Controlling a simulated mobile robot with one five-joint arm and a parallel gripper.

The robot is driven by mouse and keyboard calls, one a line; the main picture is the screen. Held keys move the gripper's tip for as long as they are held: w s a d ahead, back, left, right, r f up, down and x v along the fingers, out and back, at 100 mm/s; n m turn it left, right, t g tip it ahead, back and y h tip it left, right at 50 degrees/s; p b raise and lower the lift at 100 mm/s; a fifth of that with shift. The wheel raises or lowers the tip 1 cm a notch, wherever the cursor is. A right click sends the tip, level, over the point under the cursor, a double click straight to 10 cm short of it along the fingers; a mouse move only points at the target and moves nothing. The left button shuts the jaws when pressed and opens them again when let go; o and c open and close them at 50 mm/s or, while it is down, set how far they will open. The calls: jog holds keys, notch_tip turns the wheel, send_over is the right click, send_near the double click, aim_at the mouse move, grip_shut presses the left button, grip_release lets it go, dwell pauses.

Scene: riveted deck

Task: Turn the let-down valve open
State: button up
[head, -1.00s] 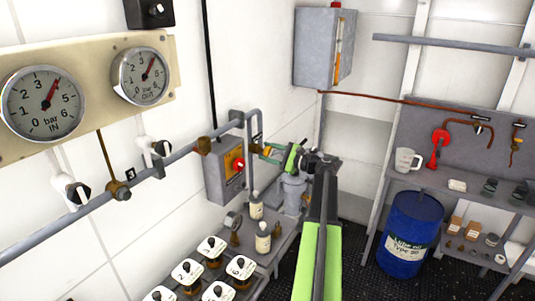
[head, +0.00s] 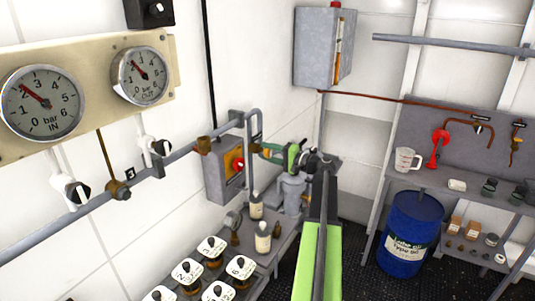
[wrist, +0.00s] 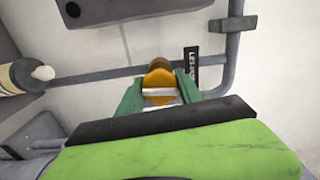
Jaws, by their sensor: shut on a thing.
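The let-down valve shows in the wrist view as a round orange-brass knob (wrist: 158,82) with a pale bar across its face. A black label (wrist: 191,68), partly readable as "LET-", is beside it on the right. My gripper (wrist: 160,98) has a green jaw on each side of the knob and is shut on it. In the head view my gripper (head: 268,152) reaches the pipe by the wall, and its jaws mostly hide the valve. The IN gauge (head: 42,103) needle points near 2. The OUT gauge (head: 140,76) needle points up and left.
A grey box with a red knob (head: 239,165) is just left of my gripper. Bottles (head: 263,237) and several numbered white-topped knobs (head: 211,248) crowd the bench below. A blue drum (head: 408,235) and a shelf (head: 455,187) are to the right.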

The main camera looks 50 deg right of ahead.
jog(key=shift+f+n, duration=0.1)
jog(key=shift+n, duration=0.5)
jog(key=o, duration=1.4)
jog(key=v, duration=1.7)
jog(key=shift+s, duration=0.25)
